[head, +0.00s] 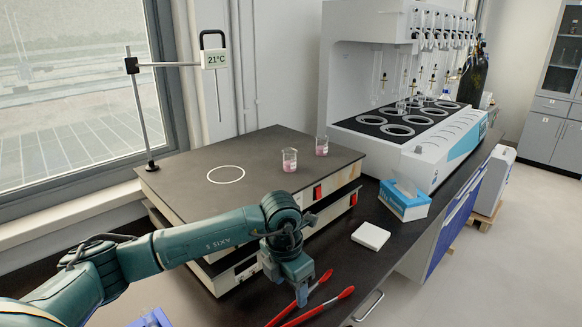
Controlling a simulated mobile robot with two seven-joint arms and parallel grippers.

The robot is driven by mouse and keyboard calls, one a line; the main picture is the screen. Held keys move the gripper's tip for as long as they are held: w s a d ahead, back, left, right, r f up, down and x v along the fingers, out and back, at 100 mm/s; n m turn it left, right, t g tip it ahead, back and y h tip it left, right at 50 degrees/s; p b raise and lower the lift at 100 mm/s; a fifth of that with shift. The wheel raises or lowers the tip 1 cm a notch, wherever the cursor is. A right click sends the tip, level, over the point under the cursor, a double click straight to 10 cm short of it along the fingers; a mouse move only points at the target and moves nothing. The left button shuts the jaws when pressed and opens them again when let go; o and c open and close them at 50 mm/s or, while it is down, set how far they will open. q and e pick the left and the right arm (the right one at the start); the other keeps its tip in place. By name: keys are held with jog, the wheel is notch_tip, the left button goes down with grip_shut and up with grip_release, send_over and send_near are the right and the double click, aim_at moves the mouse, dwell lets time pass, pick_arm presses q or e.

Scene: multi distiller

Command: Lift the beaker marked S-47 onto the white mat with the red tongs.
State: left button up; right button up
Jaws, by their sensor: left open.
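Two small glass beakers with pink liquid stand on the dark top of the hotplate unit: a nearer beaker (289,161) and a farther beaker (321,146). Their markings are too small to read, so I cannot tell which is S-47. The white mat (370,236) lies on the bench right of the unit. The red tongs (327,306) lie on the bench near its front edge. My left gripper (299,296) points down at the tongs, open; it hides part of them, and I cannot tell whether it touches them. My right gripper is out of view.
A hotplate unit (185,185) with a white circle on top stands behind my left arm. A thermometer stand (138,110) is at its back left. A blue tissue box (404,203) and a large multi-position distiller (402,134) stand farther right. Bench between mat and tongs is clear.

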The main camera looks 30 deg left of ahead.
aim_at(294, 318)
pick_arm(q)
jog(key=shift+f, duration=0.15)
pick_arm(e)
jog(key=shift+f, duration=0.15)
pick_arm(q)
jog(key=f+b, duration=0.4)
jog(key=f, duration=0.1)
jog(key=f+b, duration=0.2)
jog(key=f, duration=0.1)
jog(key=shift+w+d, duration=0.25)
jog(key=shift+w, duration=0.1)
jog(key=shift+f+b, duration=0.4)
jog(key=shift+b, duration=0.05)
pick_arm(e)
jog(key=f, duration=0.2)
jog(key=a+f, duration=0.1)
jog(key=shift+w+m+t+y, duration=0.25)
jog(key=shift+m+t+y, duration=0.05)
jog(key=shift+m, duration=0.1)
pick_arm(q)
jog(key=shift+c, duration=0.5)
jog(key=c, duration=0.6)
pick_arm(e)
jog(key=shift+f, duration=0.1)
pick_arm(q)
jog(key=shift+r, duration=0.15)
